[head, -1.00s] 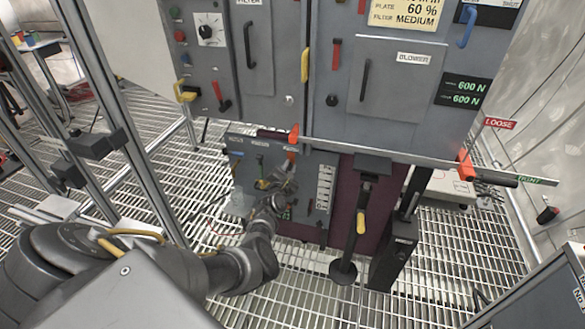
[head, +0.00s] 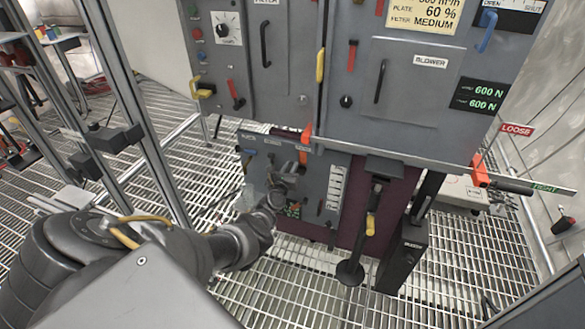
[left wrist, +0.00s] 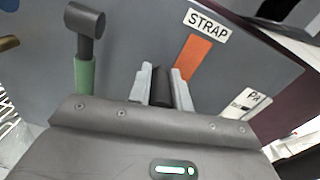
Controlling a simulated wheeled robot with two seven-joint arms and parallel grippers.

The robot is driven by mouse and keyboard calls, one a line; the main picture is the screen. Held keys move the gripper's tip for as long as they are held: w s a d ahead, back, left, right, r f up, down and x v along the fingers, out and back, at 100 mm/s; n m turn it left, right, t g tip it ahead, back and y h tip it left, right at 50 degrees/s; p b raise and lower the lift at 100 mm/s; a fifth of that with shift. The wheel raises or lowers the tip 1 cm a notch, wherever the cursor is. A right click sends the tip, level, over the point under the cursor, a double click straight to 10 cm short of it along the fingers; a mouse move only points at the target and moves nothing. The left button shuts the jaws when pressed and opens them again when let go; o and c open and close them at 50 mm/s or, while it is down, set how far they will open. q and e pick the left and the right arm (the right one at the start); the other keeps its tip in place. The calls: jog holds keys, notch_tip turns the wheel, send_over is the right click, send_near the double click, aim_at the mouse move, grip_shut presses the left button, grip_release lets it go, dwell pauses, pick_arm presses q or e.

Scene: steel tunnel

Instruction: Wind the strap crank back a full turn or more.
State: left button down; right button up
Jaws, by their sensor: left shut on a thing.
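The strap crank has an orange part (left wrist: 194,58) below a label that reads STRAP in the left wrist view. A dark grip (left wrist: 162,88) stands in front of it, between the fingers of my left gripper (left wrist: 163,86). The fingers are shut on this grip. In the head view my left gripper (head: 289,172) is at the low grey control panel, with the orange lever part (head: 303,157) just above it. The gripper partly hides the crank there. My right gripper is not in view.
A green lever (left wrist: 82,76) with a dark cross grip stands left of the gripper. A bar with an orange piece (head: 480,172) crosses to the right, near a red LOOSE sign (head: 516,130) and a green sign (head: 545,188). A black pedestal (head: 402,262) stands on the grating.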

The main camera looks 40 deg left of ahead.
pick_arm(q)
jog(key=shift+s+a+f+n, duration=0.1)
jog(key=shift+a+f+n, duration=0.15)
jog(key=shift+n, duration=0.45)
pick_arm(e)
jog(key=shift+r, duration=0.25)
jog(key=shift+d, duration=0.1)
pick_arm(q)
jog(key=c, duration=1.3)
grip_release()
jog(key=p+v, duration=0.3)
jog(key=v, duration=0.1)
jog(key=shift+s+d+r+p, duration=0.1)
jog(key=shift+s+d+p, duration=0.05)
jog(key=shift+s+p, duration=0.2)
jog(key=p+v, duration=0.3)
jog(key=v, duration=0.3)
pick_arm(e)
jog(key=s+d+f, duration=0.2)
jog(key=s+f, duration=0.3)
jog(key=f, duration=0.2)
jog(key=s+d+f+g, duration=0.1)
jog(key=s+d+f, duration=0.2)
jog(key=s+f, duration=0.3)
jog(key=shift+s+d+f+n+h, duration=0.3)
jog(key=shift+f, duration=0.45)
